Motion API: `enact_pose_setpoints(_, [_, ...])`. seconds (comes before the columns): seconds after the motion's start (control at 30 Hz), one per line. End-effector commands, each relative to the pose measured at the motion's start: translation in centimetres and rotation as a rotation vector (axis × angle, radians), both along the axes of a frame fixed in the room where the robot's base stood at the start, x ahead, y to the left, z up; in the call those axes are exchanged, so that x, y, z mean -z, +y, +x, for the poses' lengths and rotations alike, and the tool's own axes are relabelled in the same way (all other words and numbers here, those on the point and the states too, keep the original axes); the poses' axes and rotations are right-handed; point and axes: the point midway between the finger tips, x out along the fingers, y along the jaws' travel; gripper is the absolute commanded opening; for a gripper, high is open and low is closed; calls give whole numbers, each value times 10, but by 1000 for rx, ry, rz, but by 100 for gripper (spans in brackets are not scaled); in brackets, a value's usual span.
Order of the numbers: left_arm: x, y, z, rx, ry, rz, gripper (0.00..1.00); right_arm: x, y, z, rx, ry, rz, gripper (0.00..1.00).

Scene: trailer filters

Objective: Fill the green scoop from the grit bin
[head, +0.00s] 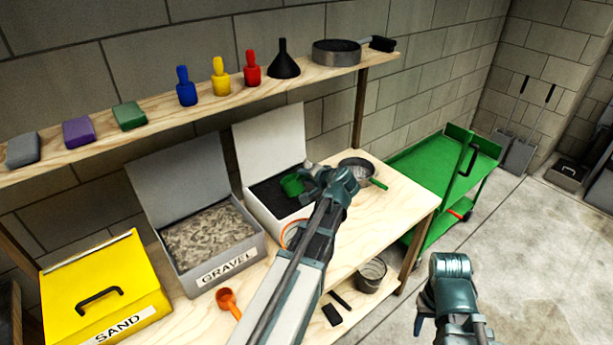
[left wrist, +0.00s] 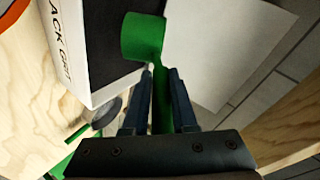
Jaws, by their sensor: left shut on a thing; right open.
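The green scoop (head: 291,185) is at the open white grit bin (head: 262,221), with its cup over the dark grit. My left gripper (head: 314,174) is shut on the scoop's handle, above the bin's right side. In the left wrist view the handle runs between the two fingers (left wrist: 161,95) and the green cup (left wrist: 143,37) is beyond them, against the black grit. The cup's inside is hidden, and I cannot tell whether it touches the grit. My right gripper (head: 447,290) is low at the right, away from the table, open; its fingertips are hard to make out.
A grey gravel bin (head: 183,278) and a yellow sand bin (head: 75,262) stand left of the grit bin. An orange scoop (head: 228,302) lies in front. A green-handled sieve (head: 357,167) sits to the right. A shelf (head: 330,72) runs above; a green cart (head: 410,165) stands beyond.

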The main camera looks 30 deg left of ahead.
Motion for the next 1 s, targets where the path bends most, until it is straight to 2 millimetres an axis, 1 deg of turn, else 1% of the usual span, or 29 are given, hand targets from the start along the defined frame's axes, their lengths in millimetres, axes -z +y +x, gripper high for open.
enact_pose_setpoints(0.03, [4,0,0,0,0,1,0,4,0,0,0,0,0,50])
enact_pose_setpoints(1.0, [50,2,1,0,0,1,0,50,0,0,0,0,0,50])
